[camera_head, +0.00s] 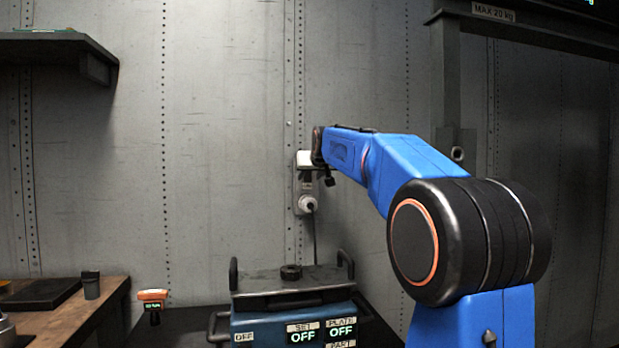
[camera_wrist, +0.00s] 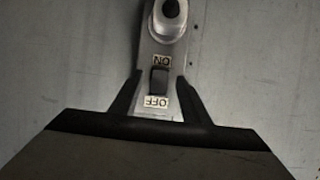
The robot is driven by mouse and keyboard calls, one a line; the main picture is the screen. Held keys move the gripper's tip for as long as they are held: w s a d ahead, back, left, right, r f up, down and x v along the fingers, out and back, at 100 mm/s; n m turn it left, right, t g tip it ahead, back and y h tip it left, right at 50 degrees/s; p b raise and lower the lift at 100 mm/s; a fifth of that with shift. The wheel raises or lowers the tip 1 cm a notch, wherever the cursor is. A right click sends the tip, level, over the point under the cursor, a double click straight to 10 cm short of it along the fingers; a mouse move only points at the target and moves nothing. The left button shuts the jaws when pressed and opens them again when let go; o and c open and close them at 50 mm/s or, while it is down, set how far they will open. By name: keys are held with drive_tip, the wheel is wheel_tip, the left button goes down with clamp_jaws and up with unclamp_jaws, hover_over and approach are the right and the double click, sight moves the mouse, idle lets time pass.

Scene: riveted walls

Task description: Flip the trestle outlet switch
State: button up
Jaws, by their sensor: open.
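The outlet (camera_head: 306,204) is a pale plate on the riveted wall, with a round plug and a cord hanging down from it. In the wrist view the outlet plate (camera_wrist: 163,45) runs up the middle, and a dark rocker switch (camera_wrist: 159,80) sits between an ON label and an OFF label, which appear upside down. My gripper (camera_wrist: 159,84) is open, its two dark fingers on either side of the plate near the switch. Whether the fingers touch the plate or the switch I cannot tell. In the head view my gripper (camera_head: 305,160) is at the wall by the outlet's upper part, which it partly hides.
A blue device (camera_head: 290,305) with handles and OFF displays stands below the outlet. A small orange-topped device (camera_head: 152,300) and a wooden bench (camera_head: 75,322) are at left. A dark shelf (camera_head: 55,45) hangs upper left; a dark metal frame (camera_head: 445,90) stands at right.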

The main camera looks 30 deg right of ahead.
drive_tip(key=shift+w+d+f, duration=0.15)
drive_tip(key=shift+w+f, duration=0.05)
drive_tip(key=shift+w, duration=0.3)
drive_tip(key=c, duration=1.1)
drive_tip(key=shift+o, duration=0.2)
drive_tip(key=shift+f, duration=0.1)
drive_tip(key=shift+f+t+h, duration=0.2)
drive_tip(key=shift+t, duration=0.6)
drive_tip(key=shift+f+t+h, duration=0.2)
drive_tip(key=shift+t, duration=0.6)
